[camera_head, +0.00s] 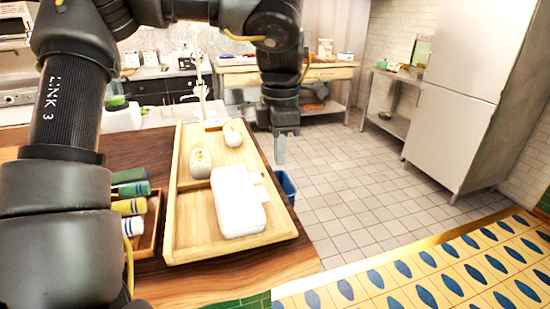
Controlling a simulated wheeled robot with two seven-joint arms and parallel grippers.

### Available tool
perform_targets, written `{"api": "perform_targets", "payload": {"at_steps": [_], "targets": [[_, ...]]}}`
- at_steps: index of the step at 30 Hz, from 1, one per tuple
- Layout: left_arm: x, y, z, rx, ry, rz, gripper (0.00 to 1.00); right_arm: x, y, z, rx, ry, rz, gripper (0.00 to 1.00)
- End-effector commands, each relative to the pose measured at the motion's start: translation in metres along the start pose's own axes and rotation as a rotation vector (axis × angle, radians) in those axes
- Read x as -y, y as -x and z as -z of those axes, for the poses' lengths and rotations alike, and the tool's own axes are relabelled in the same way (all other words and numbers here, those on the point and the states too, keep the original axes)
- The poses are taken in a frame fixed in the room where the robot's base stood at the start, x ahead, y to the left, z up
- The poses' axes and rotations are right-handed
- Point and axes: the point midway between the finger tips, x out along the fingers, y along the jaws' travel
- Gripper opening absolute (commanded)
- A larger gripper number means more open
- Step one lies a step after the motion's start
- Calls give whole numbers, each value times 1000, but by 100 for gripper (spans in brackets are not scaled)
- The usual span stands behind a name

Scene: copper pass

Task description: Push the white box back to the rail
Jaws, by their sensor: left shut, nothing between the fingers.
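The white box (238,203) lies flat in the near part of a light wooden tray (186,243) on the table. A thin wooden strip (191,184) of the tray, perhaps the rail, shows just behind and left of the box. My left arm reaches across the top, and my left gripper (280,150) hangs down, shut and empty. In the picture it is beyond the box and to its right, by the tray's right edge, apart from the box. Its height above the table is hard to tell. My right gripper is out of view.
Two pale, rounded items, a nearer one (200,162) and a farther one (233,133), lie in the tray behind the box. Several colored-handled items fill a small wooden holder (149,235) at left. A blue bin (286,186) stands on the floor right of the table.

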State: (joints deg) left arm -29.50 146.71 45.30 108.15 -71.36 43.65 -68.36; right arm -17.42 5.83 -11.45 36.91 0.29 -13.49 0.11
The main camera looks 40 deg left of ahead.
Motion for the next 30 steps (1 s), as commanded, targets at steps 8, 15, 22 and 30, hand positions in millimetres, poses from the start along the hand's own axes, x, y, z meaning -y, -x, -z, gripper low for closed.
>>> {"api": "perform_targets", "payload": {"at_steps": [8, 15, 22, 30], "targets": [[0, -60, 1, -3, 0, 3, 0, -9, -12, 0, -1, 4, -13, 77], [0, -75, 21, 4, 1, 2, 0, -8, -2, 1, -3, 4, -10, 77], [-1, -76, 38, 3, 2, -1, 0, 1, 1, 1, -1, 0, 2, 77], [-1, -77, 40, 3, 2, -1, 0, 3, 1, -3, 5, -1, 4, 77]]}}
